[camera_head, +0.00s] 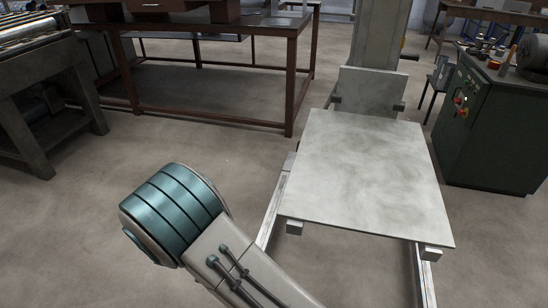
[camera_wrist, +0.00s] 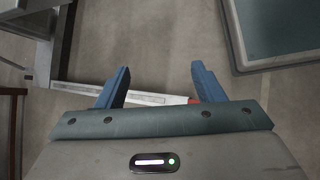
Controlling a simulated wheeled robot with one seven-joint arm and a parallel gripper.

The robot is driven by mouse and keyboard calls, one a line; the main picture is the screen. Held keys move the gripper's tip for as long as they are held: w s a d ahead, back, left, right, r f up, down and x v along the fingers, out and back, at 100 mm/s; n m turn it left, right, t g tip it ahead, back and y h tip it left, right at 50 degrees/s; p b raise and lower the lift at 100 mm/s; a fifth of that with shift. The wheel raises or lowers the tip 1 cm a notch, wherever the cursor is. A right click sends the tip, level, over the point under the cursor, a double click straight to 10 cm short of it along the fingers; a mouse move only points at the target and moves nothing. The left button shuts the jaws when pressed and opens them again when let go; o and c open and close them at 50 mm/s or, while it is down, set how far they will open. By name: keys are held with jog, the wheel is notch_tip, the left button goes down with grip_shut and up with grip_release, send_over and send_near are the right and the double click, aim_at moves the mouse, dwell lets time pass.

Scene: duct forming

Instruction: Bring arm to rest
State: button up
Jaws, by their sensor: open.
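My gripper (camera_wrist: 158,86) shows in the wrist view with its two blue fingers spread wide apart. It is open and nothing is between the fingers. The concrete floor and a pale rail (camera_wrist: 135,97) lie beyond the fingers. In the head view my arm reaches in from the bottom, with a teal-banded joint at the lower left. The gripper itself is not visible in the head view.
A flat grey platform (camera_head: 368,175) on rails stands right of my arm. A dark red-brown table (camera_head: 205,30) is behind, a roller bench (camera_head: 35,75) at the left and a green control cabinet (camera_head: 490,130) at the right. Open floor lies between them.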

jog(key=w+d+r+m+g+y+p, duration=0.1)
jog(key=d+r+m+y+p, duration=0.2)
jog(key=r, duration=0.5)
jog(key=w+d+r+m+g+p, duration=0.1)
jog(key=d+r+m+p, duration=0.1)
jog(key=d+r, duration=0.45)
jog(key=s+d+r+m+t+y+p, duration=0.1)
jog(key=s+d+r+m+p, duration=0.2)
jog(key=r, duration=0.7)
jog(key=s+d+r+m+y+p, duration=0.2)
jog(key=s+d+r+m+p, duration=0.2)
jog(key=d+r+p, duration=0.2)
jog(key=s+d+r+m+t+y+p, duration=0.1)
jog(key=s+d+r+m+p, duration=0.3)
jog(key=r, duration=1)
jog(key=d+y, duration=0.1)
jog(key=d, duration=0.2)
jog(key=shift+s+d+r+t+p, duration=0.15)
jog(key=shift+d+r+t+p, duration=0.1)
jog(key=shift+r+t+p, duration=0.05)
